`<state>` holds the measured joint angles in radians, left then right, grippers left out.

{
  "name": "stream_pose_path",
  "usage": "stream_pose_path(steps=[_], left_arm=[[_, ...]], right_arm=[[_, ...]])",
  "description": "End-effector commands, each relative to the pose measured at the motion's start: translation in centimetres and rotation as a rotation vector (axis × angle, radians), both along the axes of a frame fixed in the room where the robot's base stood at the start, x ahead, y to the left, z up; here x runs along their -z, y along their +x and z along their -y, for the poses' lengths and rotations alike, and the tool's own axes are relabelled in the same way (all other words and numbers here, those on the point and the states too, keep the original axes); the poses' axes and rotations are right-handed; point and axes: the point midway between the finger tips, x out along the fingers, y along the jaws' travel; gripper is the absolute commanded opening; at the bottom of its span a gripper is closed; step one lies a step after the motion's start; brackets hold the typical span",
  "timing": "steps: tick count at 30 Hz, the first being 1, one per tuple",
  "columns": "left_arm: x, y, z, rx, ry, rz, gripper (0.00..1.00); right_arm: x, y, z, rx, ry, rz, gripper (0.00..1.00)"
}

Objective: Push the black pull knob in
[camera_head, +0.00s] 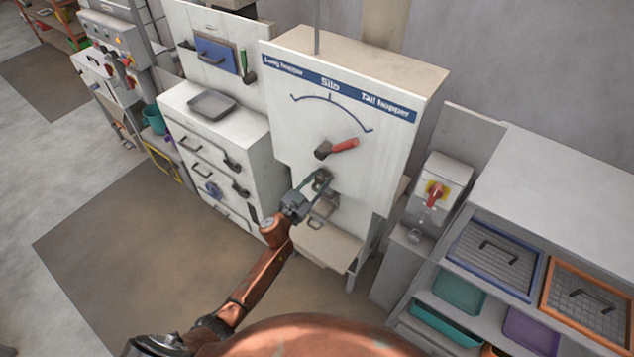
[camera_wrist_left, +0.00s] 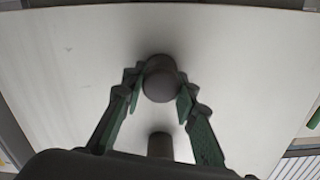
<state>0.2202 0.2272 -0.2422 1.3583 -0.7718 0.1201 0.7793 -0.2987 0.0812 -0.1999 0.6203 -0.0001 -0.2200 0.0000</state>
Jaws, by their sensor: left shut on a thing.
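The black pull knob (camera_wrist_left: 161,84) is a dark round knob standing out from a pale panel in the left wrist view. My left gripper (camera_head: 319,180) is at the lower front of the silo cabinet (camera_head: 290,120) in the head view. Its green-padded fingers (camera_wrist_left: 160,88) are closed on the knob from both sides in the wrist view. In the head view the gripper mostly covers the knob. How far the knob stands out is hard to tell. My right gripper is in neither view.
A red-handled lever (camera_head: 343,146) sits just above my gripper under the dial. A dark stub (camera_wrist_left: 160,146) shows below the knob in the wrist view. A pale ledge (camera_head: 327,247) juts out beneath. A drawer cabinet (camera_head: 215,140) stands left, a tray bench (camera_head: 540,190) right.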

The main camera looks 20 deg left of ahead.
Motion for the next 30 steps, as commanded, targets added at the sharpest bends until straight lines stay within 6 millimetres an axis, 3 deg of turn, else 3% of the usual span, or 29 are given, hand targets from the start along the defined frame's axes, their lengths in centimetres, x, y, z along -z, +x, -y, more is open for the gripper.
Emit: stream_pose_path(steps=[5,6,13,23,30], left_arm=[[-0.2,0.1,0.0,-0.002,0.0,0.002,0.0],[-0.2,0.1,0.0,-0.001,0.0,0.003,0.29],[-0.2,0.1,-0.1,-0.003,-0.001,0.002,0.44],[-0.1,-0.2,-0.2,-0.003,0.0,0.001,0.45],[0.0,-3.4,-1.4,-0.003,0.001,-0.001,0.45]], right_arm=[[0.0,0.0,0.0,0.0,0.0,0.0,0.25],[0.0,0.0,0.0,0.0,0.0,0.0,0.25],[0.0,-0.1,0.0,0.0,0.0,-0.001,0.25],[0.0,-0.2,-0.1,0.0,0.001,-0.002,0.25],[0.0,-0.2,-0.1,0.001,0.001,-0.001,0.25]])
